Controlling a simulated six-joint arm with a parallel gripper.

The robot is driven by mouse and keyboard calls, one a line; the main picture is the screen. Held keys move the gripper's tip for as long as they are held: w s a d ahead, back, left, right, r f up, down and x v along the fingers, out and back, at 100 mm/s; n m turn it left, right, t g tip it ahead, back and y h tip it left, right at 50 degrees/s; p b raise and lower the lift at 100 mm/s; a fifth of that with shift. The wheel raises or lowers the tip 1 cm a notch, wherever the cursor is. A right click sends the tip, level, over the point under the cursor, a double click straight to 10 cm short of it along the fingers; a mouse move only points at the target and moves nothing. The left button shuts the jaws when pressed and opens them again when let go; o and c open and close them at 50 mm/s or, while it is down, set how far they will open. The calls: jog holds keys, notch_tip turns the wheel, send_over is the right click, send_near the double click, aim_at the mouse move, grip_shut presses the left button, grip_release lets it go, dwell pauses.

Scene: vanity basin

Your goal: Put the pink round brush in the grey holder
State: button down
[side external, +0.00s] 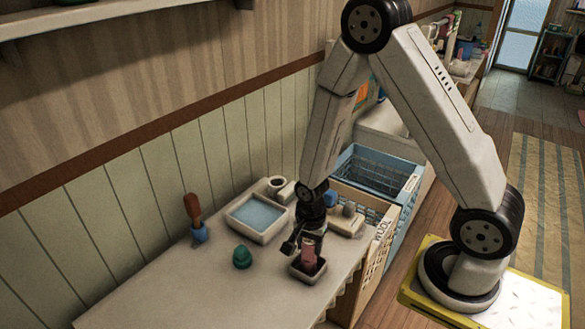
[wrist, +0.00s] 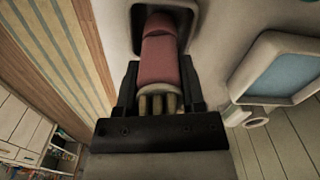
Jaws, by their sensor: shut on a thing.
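The pink round brush (side external: 308,251) is upright between the fingers of my gripper (side external: 304,238), which is shut on it. In the wrist view the pink brush (wrist: 160,62) runs away from my gripper (wrist: 158,85), with a pale band and several tan pegs at the near end. The grey holder (side external: 307,281) is a small square dish near the counter's front edge, directly below the brush. The brush's far end overlaps the dark opening of the holder (wrist: 138,28) in the wrist view. Whether it touches the holder's floor is hidden.
A basin of blue water (side external: 236,225) lies behind, left of the gripper. A green lump (side external: 242,256) sits left of the holder. A brown-handled tool (side external: 193,207) stands at the back left. A pale block (side external: 348,222) and blue crate (side external: 375,172) are right. The left counter is clear.

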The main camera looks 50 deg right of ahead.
jog(key=shift+f, duration=0.3)
jog(key=shift+c, duration=0.5)
grip_release()
jog(key=shift+c, duration=1.1)
jog(key=shift+r, duration=0.2)
jog(key=shift+r, duration=3.7)
jog(key=shift+r, duration=0.1)
jog(key=shift+r, duration=2.15)
